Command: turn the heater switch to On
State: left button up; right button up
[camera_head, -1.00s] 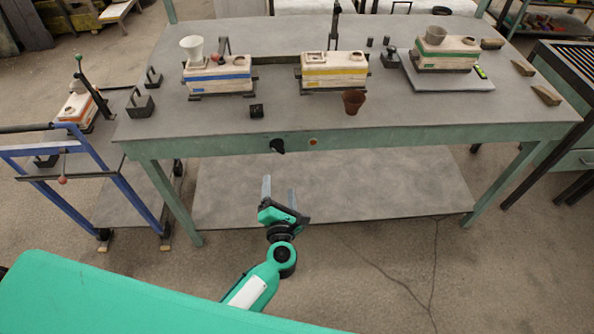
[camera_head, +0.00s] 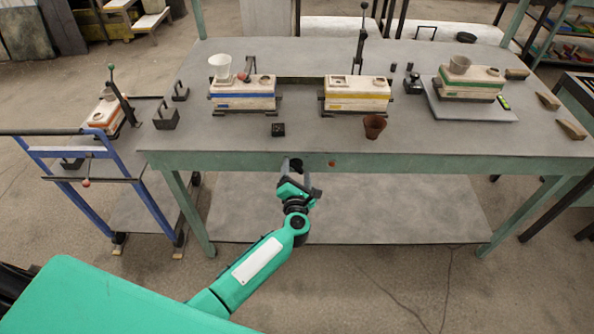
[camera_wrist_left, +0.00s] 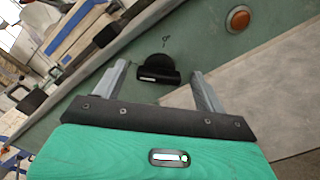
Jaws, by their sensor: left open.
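The heater switch is a black knob (camera_wrist_left: 160,70) on the front apron of the green table, seen in the left wrist view. In the head view the knob (camera_head: 296,163) shows just above my left gripper's fingers. My left gripper (camera_head: 297,177) is in front of the apron. In the left wrist view its two fingers (camera_wrist_left: 160,84) are open, one on each side of the knob. I cannot tell whether they touch it. An unlit-looking orange round lamp (camera_wrist_left: 238,19) sits to the right of the knob; it also shows in the head view (camera_head: 332,163). My right gripper is not in view.
The workbench (camera_head: 330,158) carries a blue-striped box (camera_head: 243,96), a yellow-striped box (camera_head: 357,95) and a green-striped box (camera_head: 469,82). A brown cup (camera_head: 374,126) stands near the front edge. A blue-framed cart (camera_head: 75,158) is at the left. The lower shelf (camera_head: 400,205) is bare.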

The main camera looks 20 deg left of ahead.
pick_arm(q)
jog(key=shift+w+a, duration=0.1)
jog(key=shift+w, duration=0.3)
jog(key=shift+c, duration=0.2)
